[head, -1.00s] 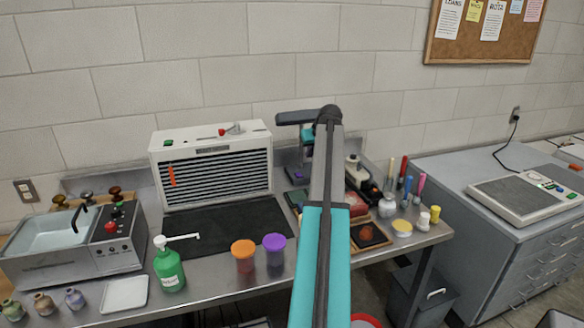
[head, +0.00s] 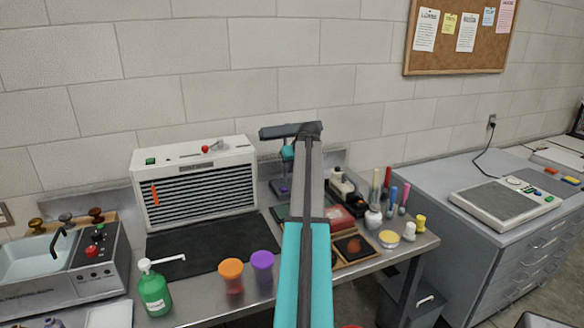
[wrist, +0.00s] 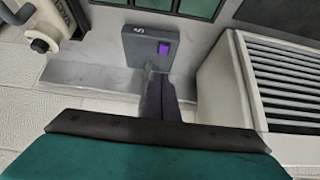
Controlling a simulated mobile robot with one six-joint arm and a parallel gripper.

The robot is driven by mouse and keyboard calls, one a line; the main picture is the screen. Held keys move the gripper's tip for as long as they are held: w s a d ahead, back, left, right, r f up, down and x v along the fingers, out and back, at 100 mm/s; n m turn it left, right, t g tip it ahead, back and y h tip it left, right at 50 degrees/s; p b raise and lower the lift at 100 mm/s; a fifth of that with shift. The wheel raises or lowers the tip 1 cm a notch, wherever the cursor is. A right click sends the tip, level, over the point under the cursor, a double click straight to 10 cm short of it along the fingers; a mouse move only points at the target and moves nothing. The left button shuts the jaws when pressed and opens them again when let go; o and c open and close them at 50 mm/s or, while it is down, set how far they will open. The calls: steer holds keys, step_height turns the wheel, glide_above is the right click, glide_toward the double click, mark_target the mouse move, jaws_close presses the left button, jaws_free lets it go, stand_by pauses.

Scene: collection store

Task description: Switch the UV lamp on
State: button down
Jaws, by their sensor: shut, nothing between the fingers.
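A small grey box with a purple rocker switch (wrist: 164,48) stands against the wall in the wrist view. I take it for the UV lamp's switch box, though no lamp head shows clearly. In the head view the box (head: 281,189) is on the bench, partly behind my arm, right of the white louvred unit. My gripper (wrist: 161,76) is shut and empty. Its dark fingers point at the box, with the tips just short of the purple switch in the picture. Whether they touch the box cannot be told. In the head view my gripper (head: 286,174) hangs down over it.
The white louvred unit (head: 195,190) stands close to the left of my gripper. A green pump bottle (head: 154,292), an orange-lidded jar (head: 231,277) and a purple-lidded jar (head: 262,267) stand in front. A black-and-white microscope-like device (head: 345,190) and several bottles stand to the right.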

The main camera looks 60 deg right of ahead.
steer(key=p, duration=0.2)
glide_above(286, 189)
steer(key=s+a, duration=0.1)
steer(key=s, duration=0.1)
steer(key=f, duration=0.6)
steer(key=shift+w+a, duration=0.2)
steer(key=shift+s+a+f+p, duration=0.15)
steer(key=shift+f+p, duration=0.4)
steer(key=shift+f, duration=0.35)
steer(key=shift+s+f+p, duration=0.1)
steer(key=shift+f+p, duration=0.25)
steer(key=shift+f, duration=0.75)
